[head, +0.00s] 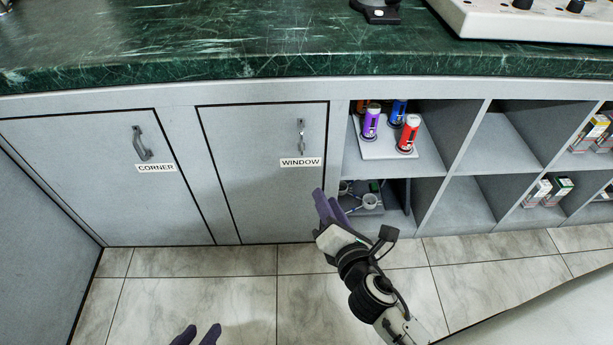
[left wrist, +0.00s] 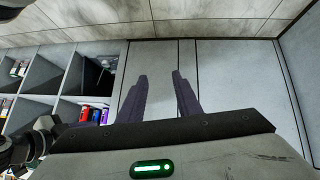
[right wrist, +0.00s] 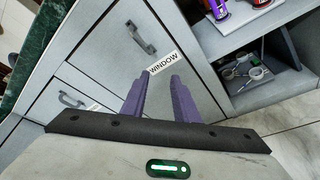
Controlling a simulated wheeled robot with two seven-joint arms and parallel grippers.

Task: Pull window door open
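The window door (head: 262,185) is a shut grey panel labelled WINDOW, with a metal handle (head: 301,136) near its upper right. In the right wrist view the handle (right wrist: 141,38) stands beyond my fingers, just up and left of the label (right wrist: 163,63). My right gripper (head: 330,207) is open and empty, in front of the door's lower right edge and below the handle. It is apart from the handle. My left gripper (head: 198,334) is open and empty at the bottom of the head view, low over the floor. In the left wrist view (left wrist: 160,76) its fingers are spread.
The corner door (head: 90,185) with its own handle (head: 142,143) is shut on the left. Open shelves (head: 484,180) with bottles and boxes stand on the right. A green marble counter (head: 220,40) overhangs the doors. The tiled floor (head: 190,290) before them is clear.

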